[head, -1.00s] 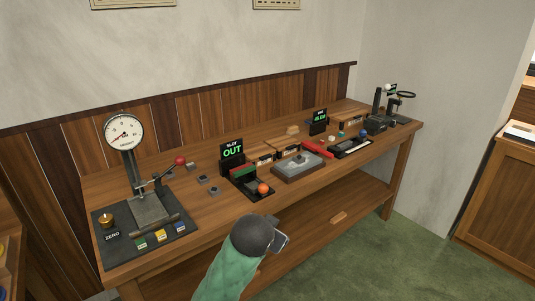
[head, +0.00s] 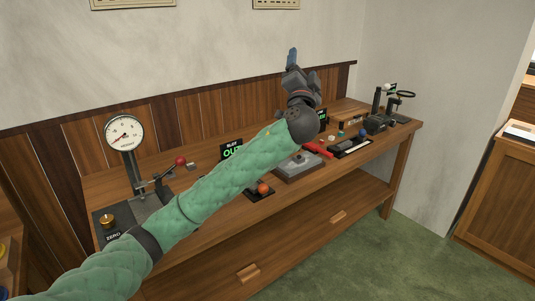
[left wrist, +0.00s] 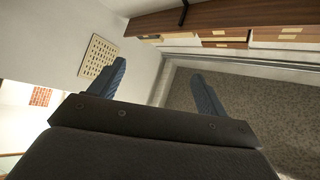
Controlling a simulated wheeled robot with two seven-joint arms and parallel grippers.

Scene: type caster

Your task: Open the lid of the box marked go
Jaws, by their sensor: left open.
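My left gripper (head: 296,68) is raised above the middle of the workbench, in front of the wood-panelled wall, and points upward. In the left wrist view its two blue fingers (left wrist: 159,72) stand wide apart with nothing between them. A low wooden box (head: 350,110) sits at the back right of the bench, to the right of the gripper. No "go" marking is legible on it. Other wooden boxes at the back middle are hidden behind my left arm. My right gripper is not in view.
A dial gauge press (head: 125,135) stands at the bench's left end. A grey tray (head: 298,168), an orange ball (head: 264,189), a red bar (head: 318,150) and a black tray (head: 350,148) lie along the bench. Black stands (head: 380,110) occupy the right end.

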